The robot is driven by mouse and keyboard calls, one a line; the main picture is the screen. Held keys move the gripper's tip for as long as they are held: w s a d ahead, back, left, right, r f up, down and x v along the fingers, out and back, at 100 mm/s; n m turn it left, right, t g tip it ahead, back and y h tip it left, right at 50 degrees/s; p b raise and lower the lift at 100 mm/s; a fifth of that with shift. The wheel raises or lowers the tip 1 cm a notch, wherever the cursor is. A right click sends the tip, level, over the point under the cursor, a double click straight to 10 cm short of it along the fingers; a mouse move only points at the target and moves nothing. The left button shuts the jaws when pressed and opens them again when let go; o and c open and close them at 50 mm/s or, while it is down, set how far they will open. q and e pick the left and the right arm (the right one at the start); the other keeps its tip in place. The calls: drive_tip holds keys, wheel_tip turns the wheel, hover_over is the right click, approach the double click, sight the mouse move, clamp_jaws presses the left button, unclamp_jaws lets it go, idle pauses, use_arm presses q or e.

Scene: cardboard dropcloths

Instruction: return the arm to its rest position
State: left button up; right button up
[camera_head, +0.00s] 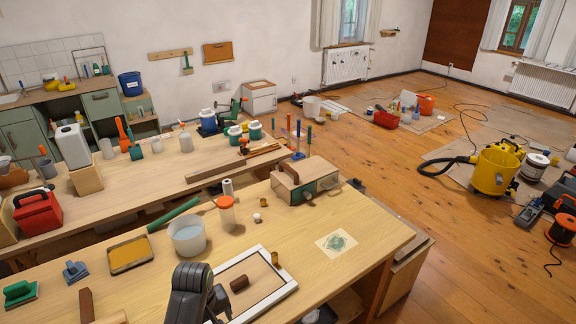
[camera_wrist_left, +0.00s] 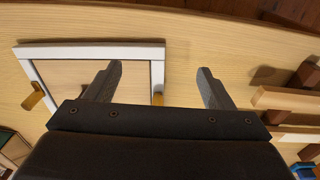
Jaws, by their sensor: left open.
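My left gripper (camera_wrist_left: 160,72) shows in the left wrist view with its two dark fingers apart and nothing between them. It is above the light wooden workbench (camera_wrist_left: 215,50). In the head view a dark part of my left arm (camera_head: 190,294) rises at the bottom edge, over the near bench. The fingertips cannot be made out there. My right gripper is in neither view.
A white frame (camera_head: 286,290) lies beside my arm; it also shows in the left wrist view (camera_wrist_left: 90,46). A white bucket (camera_head: 187,238), an orange-lidded jar (camera_head: 226,215) and a wooden toolbox (camera_head: 308,181) stand farther back. The bench's right front is mostly clear.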

use_arm(q)
drive_tip(key=s+a+r+m+t+y, duration=0.15)
drive_tip(key=s+a, duration=0.25)
drive_tip(key=s, duration=0.5)
drive_tip(key=s+a+r+m+t, duration=0.1)
drive_tip(key=s+a+m, duration=0.25)
drive_tip(key=s, duration=0.45)
drive_tip(key=s+a+r+m+t, duration=0.15)
drive_tip(key=s+a, duration=0.25)
drive_tip(key=s, duration=0.5)
wheel_tip(320, 180, down, 28)
drive_tip(key=a+g+b, duration=0.2)
drive_tip(key=b, duration=0.3)
drive_tip(key=s+d+f+b, duration=0.1)
drive_tip(key=s+f+b, duration=0.1)
drive_tip(key=s+f, duration=0.5)
drive_tip(key=s+f+g+b, duration=0.1)
drive_tip(key=s+f, duration=0.6)
drive_tip(key=f, duration=0.7)
drive_tip(key=shift+s+d+b, duration=0.3)
drive_tip(key=shift+d+b, duration=0.05)
drive_tip(key=shift+b, duration=0.05)
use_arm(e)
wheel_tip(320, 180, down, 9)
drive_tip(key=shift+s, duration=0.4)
use_arm(q)
drive_tip(key=shift+f+h, duration=0.1)
drive_tip(key=shift+h, duration=0.15)
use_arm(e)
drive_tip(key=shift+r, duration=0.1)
